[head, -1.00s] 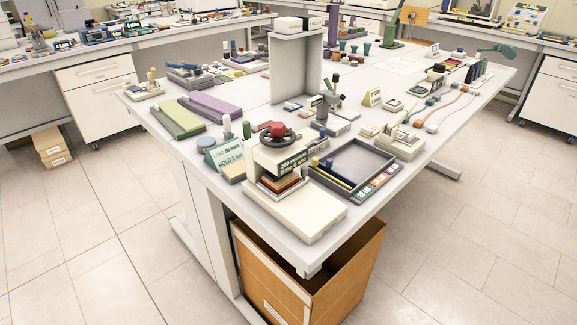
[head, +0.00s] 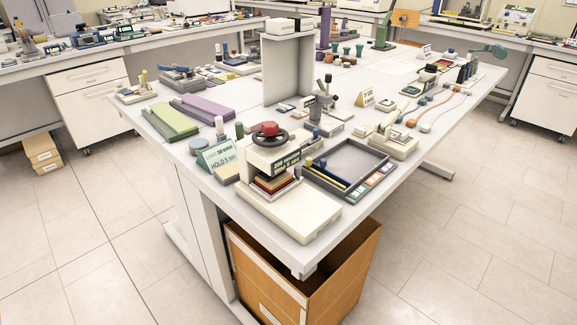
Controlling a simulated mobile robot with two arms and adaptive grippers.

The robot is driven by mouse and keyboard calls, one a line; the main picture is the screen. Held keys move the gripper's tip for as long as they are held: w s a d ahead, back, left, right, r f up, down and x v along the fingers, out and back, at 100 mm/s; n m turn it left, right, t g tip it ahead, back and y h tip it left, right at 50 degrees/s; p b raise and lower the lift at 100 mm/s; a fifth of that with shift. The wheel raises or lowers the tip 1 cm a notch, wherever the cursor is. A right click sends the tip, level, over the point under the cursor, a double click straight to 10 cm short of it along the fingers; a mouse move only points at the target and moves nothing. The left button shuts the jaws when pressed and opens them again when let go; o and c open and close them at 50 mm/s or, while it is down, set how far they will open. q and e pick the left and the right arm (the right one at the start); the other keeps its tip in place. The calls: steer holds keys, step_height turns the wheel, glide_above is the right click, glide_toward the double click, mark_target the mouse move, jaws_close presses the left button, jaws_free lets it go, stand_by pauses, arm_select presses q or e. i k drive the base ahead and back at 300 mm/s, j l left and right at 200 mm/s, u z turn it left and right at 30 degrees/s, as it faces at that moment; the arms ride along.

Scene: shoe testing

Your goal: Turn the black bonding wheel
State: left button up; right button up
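The black bonding wheel (head: 281,139) sits on top of a cream press (head: 290,213) near the front corner of the white table. A red knob (head: 268,128) stands on the wheel's rim, on its left side. Under the press head lies a stack of red and yellow layers (head: 273,182). A label on the press front is partly readable. Neither of my grippers shows in the head view.
A "HOLD 5 sec" sign (head: 219,157) stands left of the press. A grey tray (head: 351,166) lies close on its right. An open wooden drawer box (head: 297,275) is below the table's front edge. The tiled floor in front is clear.

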mark_target(269, 129)
steer(key=j+z, duration=0.85)
